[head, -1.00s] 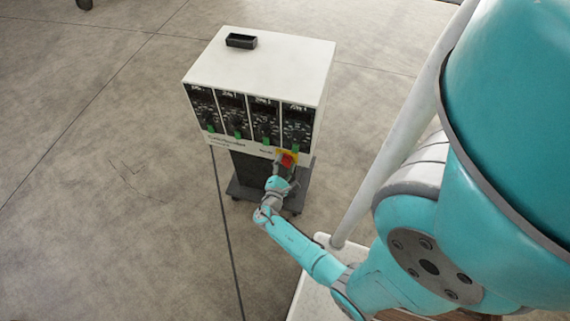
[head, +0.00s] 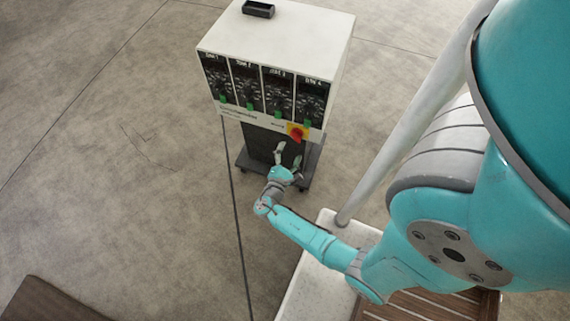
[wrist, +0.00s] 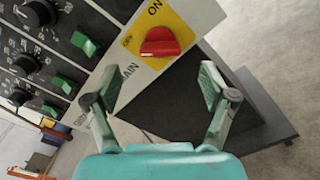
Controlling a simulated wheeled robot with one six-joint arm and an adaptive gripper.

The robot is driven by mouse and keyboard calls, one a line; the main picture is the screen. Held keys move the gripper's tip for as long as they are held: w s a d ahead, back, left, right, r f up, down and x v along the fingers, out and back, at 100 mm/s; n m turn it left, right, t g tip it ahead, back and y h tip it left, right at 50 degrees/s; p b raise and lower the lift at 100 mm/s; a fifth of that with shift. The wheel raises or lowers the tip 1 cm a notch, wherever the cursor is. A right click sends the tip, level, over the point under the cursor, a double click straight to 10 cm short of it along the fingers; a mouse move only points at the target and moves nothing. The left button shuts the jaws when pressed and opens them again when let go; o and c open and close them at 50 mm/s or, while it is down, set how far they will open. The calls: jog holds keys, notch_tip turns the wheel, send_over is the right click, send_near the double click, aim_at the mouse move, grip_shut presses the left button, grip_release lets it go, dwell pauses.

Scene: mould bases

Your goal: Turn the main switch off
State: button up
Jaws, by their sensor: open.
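The main switch (head: 297,132) is a red knob on a yellow plate at the lower right of the cabinet's front. In the wrist view the red knob (wrist: 160,42) has ON printed above it and OFF to its left. Its handle lies roughly level in that view, one end towards the OFF print. My gripper (head: 288,154) is below and in front of the switch, apart from it. In the wrist view my gripper (wrist: 160,85) is open and empty, its fingers spread wide below the knob.
The white cabinet (head: 280,35) stands on a dark wheeled base (head: 244,162). Several black panels with dials and green switches (wrist: 83,43) fill its front, left of the main switch. A black tray (head: 258,9) lies on top. The floor (head: 110,150) to the left is mostly clear.

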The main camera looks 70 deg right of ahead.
jog(key=a, duration=0.5)
jog(key=shift+s+a, duration=0.15)
jog(key=shift+s, duration=0.05)
dwell(0.5)
jog(key=s+a+f+m+t+y, duration=0.1)
jog(key=s+a+f+t+y, duration=0.3)
jog(key=s+a+f+y, duration=0.45)
jog(key=s+a+r+m+t+y, duration=0.3)
jog(key=s+a+r+y, duration=0.3)
jog(key=a+r, duration=0.4)
jog(key=a+r+m+t+y, duration=0.1)
jog(key=a+r+m+t, duration=0.2)
jog(key=r, duration=1)
jog(key=s+a+r+m+t+y, duration=0.1)
jog(key=a+r+m+t+y, duration=0.1)
jog(key=r, duration=1.1)
jog(key=shift+s+a+r+m+t, duration=0.2)
jog(key=shift+a+r+m+t, duration=0.15)
jog(key=shift+a+m+t, duration=0.25)
